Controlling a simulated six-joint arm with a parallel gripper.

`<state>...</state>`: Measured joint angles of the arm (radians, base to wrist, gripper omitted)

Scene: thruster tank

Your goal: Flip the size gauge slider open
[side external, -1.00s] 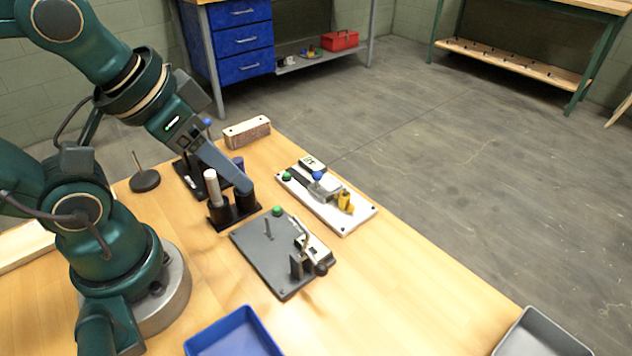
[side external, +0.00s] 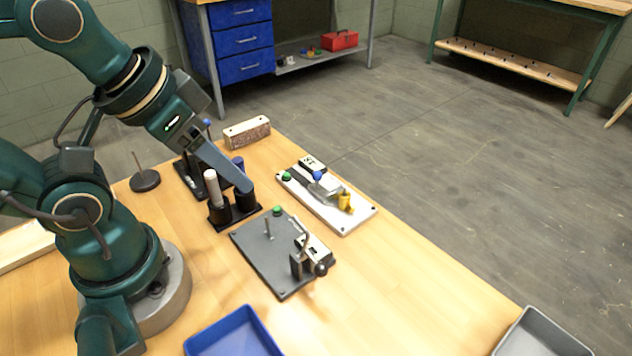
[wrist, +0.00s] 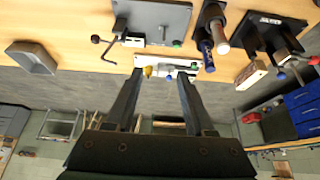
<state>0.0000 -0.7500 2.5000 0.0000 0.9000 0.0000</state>
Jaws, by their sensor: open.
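A white plate (side external: 354,217) on the bench carries a grey metal slider piece (side external: 329,184), a blue knob (side external: 317,175), a green knob (side external: 287,176), a yellow part (side external: 344,201) and a labelled block (side external: 312,163). I take this for the size gauge, but cannot read its label. My gripper (side external: 246,187) is left of the plate in the side view, apart from it. In the wrist view my gripper (wrist: 157,80) is open and empty, with the white plate (wrist: 166,61) and yellow part (wrist: 149,71) seen between or beyond its fingers.
A dark grey plate (side external: 255,262) with an upright lever stands in front. A black holder (side external: 226,220) with cylinders is close by my gripper. A wooden-and-brown block (side external: 247,132), blue tray (side external: 233,334) and grey tray (side external: 542,337) are around.

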